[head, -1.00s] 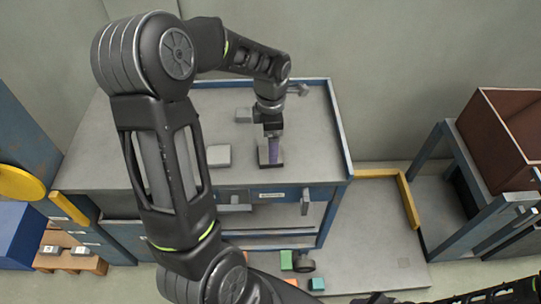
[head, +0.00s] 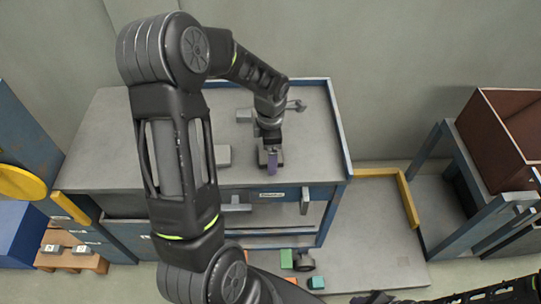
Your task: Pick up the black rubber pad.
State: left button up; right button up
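My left arm reaches in from the left over the grey bench top (head: 110,150). My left gripper (head: 270,156) points down above the bench's front part. I cannot tell whether that patch is the black rubber pad or part of the gripper. Whether the fingers are open or shut on something is too small to see. Part of my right arm shows at the bottom right edge; its gripper is not visible.
A light grey block (head: 222,155) is partly behind my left arm, with another grey block (head: 244,115) farther back. A blue rim (head: 339,130) bounds the bench's right side. A green cube (head: 286,258) lies below, and a brown bin (head: 500,130) stands at the right.

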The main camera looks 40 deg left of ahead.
pick_arm(q)
jog(key=c, duration=1.5)
